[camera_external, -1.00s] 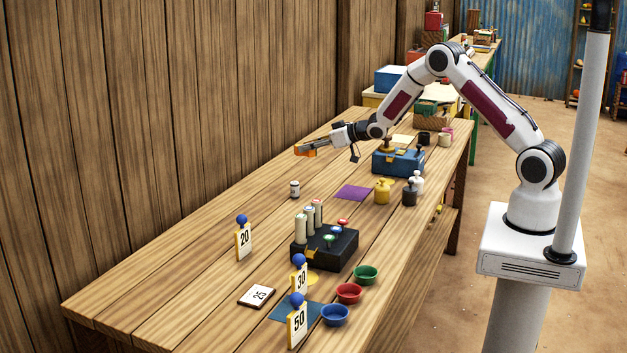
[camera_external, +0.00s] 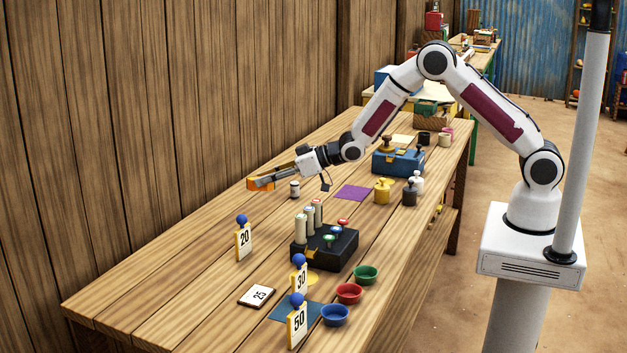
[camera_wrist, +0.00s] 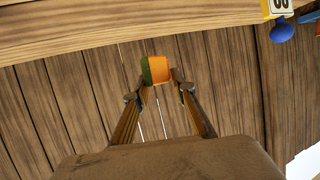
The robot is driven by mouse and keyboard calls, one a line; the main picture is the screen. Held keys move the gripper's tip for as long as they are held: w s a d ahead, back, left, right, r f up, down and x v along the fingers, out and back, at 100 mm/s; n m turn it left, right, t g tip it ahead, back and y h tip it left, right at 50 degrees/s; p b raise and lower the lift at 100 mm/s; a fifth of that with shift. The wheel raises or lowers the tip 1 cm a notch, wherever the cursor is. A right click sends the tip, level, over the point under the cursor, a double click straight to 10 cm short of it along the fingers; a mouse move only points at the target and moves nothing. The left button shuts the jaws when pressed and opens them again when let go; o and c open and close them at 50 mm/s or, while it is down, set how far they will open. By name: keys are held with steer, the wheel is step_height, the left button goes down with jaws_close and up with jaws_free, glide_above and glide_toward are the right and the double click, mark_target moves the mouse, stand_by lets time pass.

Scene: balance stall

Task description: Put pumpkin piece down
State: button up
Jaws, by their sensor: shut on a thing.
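The pumpkin piece (camera_external: 261,184) is orange with a green side, which shows in the wrist view (camera_wrist: 158,70). My gripper (camera_external: 268,181) is shut on it, with one finger on each side. In the external view it is over the far part of the table, left of a small white-and-dark jar (camera_external: 295,189). I cannot tell exactly how high the piece is above the wood.
The wooden table (camera_external: 190,262) is bare to the left. A number 20 sign (camera_external: 243,240) with a blue ball stands nearer the camera. A black box (camera_external: 325,250) with several cylinders and a purple mat (camera_external: 353,193) lie to the right. A plank wall runs behind.

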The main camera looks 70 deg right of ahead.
steer(key=shift+s+a+f, duration=0.25)
steer(key=shift+s+a, duration=0.3)
steer(key=shift+a, duration=0.2)
steer(key=shift+f, duration=3.1)
steer(key=shift+f, duration=0.15)
steer(key=shift+f, duration=1.75)
steer(key=shift+f, duration=0.15)
